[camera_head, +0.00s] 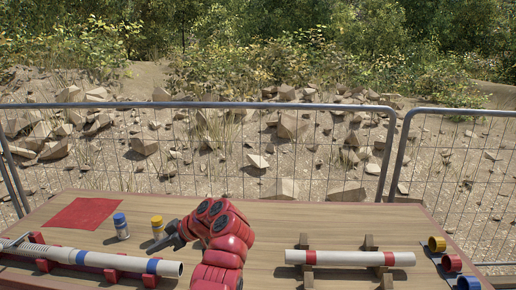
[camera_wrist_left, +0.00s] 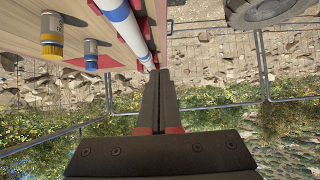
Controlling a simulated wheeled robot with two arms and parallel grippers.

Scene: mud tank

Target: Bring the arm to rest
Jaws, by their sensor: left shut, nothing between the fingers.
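My left arm (camera_head: 222,245) is red and reaches over the table at the centre of the head view. My left gripper (camera_head: 152,252) points left, near the yellow-capped bottle (camera_head: 157,228) and above the right end of the blue-banded white tube (camera_head: 100,260). In the wrist view the left gripper's dark fingers (camera_wrist_left: 158,100) are together, with nothing between them. The blue-banded tube also shows there (camera_wrist_left: 122,20), beyond the fingertips. My right gripper is not in view.
A blue-capped bottle (camera_head: 121,226) and a red mat (camera_head: 82,213) lie left. A red-banded tube (camera_head: 345,258) rests on wooden stands at right, near yellow, red and blue rings (camera_head: 452,263). A metal fence (camera_head: 250,106) stands behind the table. A tyre (camera_wrist_left: 262,10) shows in the wrist view.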

